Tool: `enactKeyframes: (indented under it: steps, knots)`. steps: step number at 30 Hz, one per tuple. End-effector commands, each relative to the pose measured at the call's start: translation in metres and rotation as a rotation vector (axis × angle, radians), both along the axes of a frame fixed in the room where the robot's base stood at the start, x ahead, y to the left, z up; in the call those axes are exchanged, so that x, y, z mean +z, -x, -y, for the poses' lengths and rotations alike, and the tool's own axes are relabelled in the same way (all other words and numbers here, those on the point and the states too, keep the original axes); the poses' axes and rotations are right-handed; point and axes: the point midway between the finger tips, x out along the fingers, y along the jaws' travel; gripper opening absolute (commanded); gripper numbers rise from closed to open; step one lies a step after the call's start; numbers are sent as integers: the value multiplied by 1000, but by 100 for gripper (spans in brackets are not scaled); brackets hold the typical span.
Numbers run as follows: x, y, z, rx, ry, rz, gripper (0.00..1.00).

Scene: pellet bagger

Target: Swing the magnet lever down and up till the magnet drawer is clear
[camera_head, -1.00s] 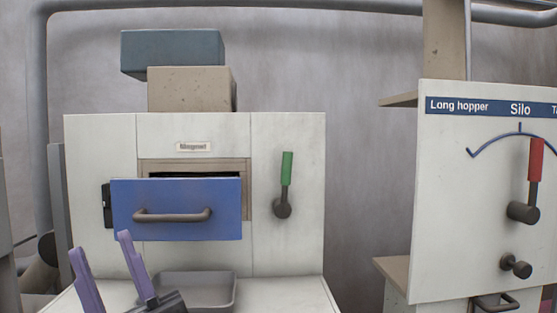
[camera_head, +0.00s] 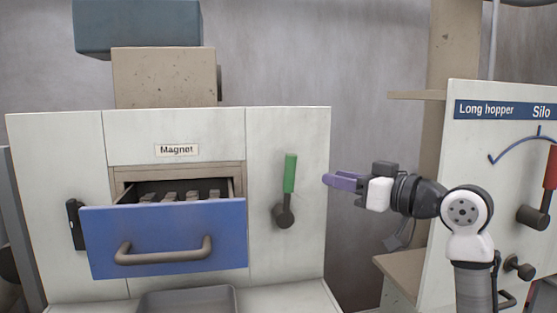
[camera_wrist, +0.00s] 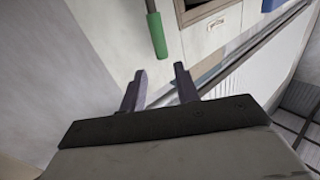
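The magnet lever (camera_head: 288,185) has a green handle on a dark pivot and stands upright, handle up, on the cabinet's right panel. The blue magnet drawer (camera_head: 165,237) is pulled out under the "Magnet" label, with several greyish bars (camera_head: 180,196) inside; I cannot tell what coats them. My gripper (camera_head: 326,180) is to the right of the lever, pointing left at about handle height, apart from it. In the wrist view its two purple fingers (camera_wrist: 158,88) are spread with nothing between them, and the green handle (camera_wrist: 156,36) shows just beyond them.
A grey tray (camera_head: 188,298) sits on the ledge below the drawer. The silo panel (camera_head: 470,150) with a red lever (camera_head: 551,167) stands at the right, behind my arm. A beige shelf (camera_head: 415,95) juts out from the post beside it.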

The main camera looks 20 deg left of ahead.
Motion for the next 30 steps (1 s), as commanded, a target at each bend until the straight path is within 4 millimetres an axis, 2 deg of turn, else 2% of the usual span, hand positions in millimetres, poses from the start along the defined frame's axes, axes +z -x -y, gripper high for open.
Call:
enactKeyframes:
  steps: [2, 5, 15, 21, 25, 30]
  knots:
    - [1, -1, 0, 3, 4, -5, 31]
    - [2, -5, -10, 6, 6, -7, 31]
    - [4, -31, -75, 7, 5, -7, 31]
    - [3, -44, -107, 4, 3, -7, 31]
    - [2, -49, -119, 3, 4, -6, 31]
    - [0, -51, -125, 3, 4, -5, 31]
